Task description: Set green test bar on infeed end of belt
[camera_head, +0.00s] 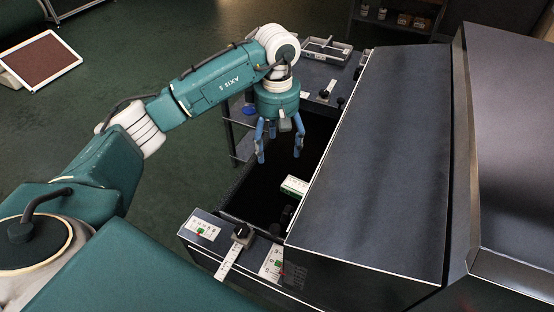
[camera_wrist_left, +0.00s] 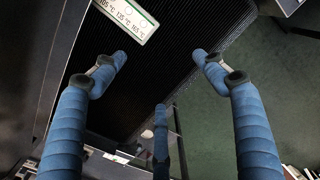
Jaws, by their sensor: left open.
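The green test bar (camera_head: 294,186) has a white top face and a green side. It lies on the black belt (camera_head: 258,182), beside the edge of the grey dryer hood. In the left wrist view the bar (camera_wrist_left: 128,19) shows at the top left, with temperature figures on its white face. My left gripper (camera_head: 280,152) hangs over the belt with its blue fingers spread and pointing down. It is empty and apart from the bar, which lies nearer the front of the dryer. In the left wrist view the fingertips (camera_wrist_left: 160,77) have only belt and floor below. My right gripper is not in view.
The grey dryer hood (camera_head: 375,150) rises right of the belt. A front panel (camera_head: 202,229) with a knob (camera_head: 242,232) and labels closes the near end. A bench with a metal tray (camera_head: 326,50) stands behind. Green floor is open at left.

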